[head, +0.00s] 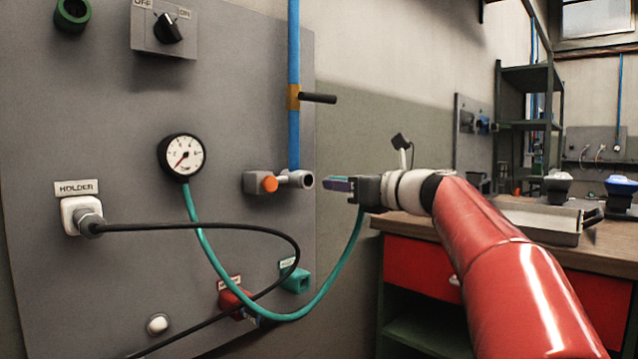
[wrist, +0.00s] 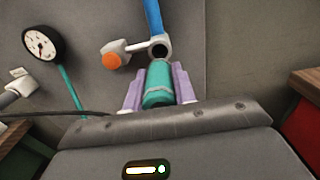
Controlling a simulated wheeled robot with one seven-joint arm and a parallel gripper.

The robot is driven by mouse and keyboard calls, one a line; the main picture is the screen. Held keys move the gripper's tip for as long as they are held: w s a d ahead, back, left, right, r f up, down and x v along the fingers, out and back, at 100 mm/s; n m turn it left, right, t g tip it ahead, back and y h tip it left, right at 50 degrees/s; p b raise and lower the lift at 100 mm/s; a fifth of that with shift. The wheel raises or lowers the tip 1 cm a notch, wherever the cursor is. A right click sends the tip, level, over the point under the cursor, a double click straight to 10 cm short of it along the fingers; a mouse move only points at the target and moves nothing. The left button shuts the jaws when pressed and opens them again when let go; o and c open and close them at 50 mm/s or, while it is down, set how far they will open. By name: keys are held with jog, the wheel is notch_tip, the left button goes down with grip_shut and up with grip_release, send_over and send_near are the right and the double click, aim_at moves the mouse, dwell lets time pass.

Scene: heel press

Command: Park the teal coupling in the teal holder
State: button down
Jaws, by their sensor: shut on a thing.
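My gripper (head: 338,184) is shut on the teal coupling (wrist: 158,84), which sits between two lilac fingers in the wrist view. The fingers mostly hide the coupling in the head view. A teal hose (head: 330,285) hangs in a loop between the round gauge and my gripper. The teal holder (head: 294,279) is fixed low on the grey panel, below and left of my gripper, with a small label above it. The coupling is held up in the air, apart from the holder.
A pipe outlet (head: 302,179) with an orange knob (head: 269,184) lies just left of my fingertips, with a small gap. A black cable (head: 240,228) crosses the panel and passes near a red holder (head: 235,299). A workbench (head: 410,226) stands right, behind my arm.

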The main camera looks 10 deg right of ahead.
jog(key=shift+s+d, duration=0.1)
jog(key=shift+s, duration=0.05)
jog(key=shift+f, duration=0.2)
notch_tip(320, 180, down, 24)
jog(key=b, duration=1.3)
jog(key=shift+r, duration=0.25)
dwell(0.5)
dwell(0.3)
jog(key=shift+p+x, duration=0.7)
jog(key=shift+x, duration=1.75)
jog(key=shift+p+x, duration=0.7)
jog(key=shift+x, duration=0.7)
dwell(0.4)
